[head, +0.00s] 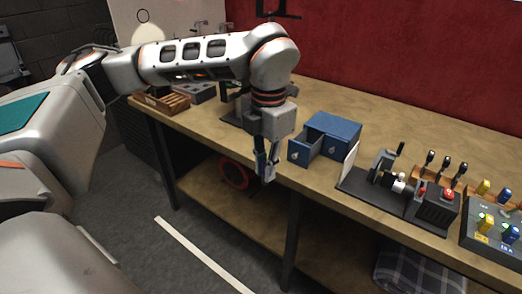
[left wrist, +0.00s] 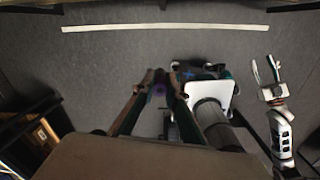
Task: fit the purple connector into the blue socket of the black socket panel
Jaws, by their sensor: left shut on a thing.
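My left gripper (head: 266,172) points down in front of the bench's front edge, left of the blue drawer box. In the left wrist view its two fingers (left wrist: 160,82) are shut on a small, dim purple thing (left wrist: 158,89), which fits the purple connector. The connector is mostly hidden by the fingers, and I cannot make it out in the head view. A dark panel (head: 487,248) with yellow and blue pieces is cut off at the right edge; I cannot tell if it is the socket panel. My right gripper (left wrist: 268,76) is open and empty in the left wrist view.
On the wooden bench (head: 260,88) stand a blue drawer box (head: 334,131) with one drawer pulled out and a dark base with levers and a red button (head: 437,207). Wooden trays (head: 162,101) are at the far left. Clear floor lies in front.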

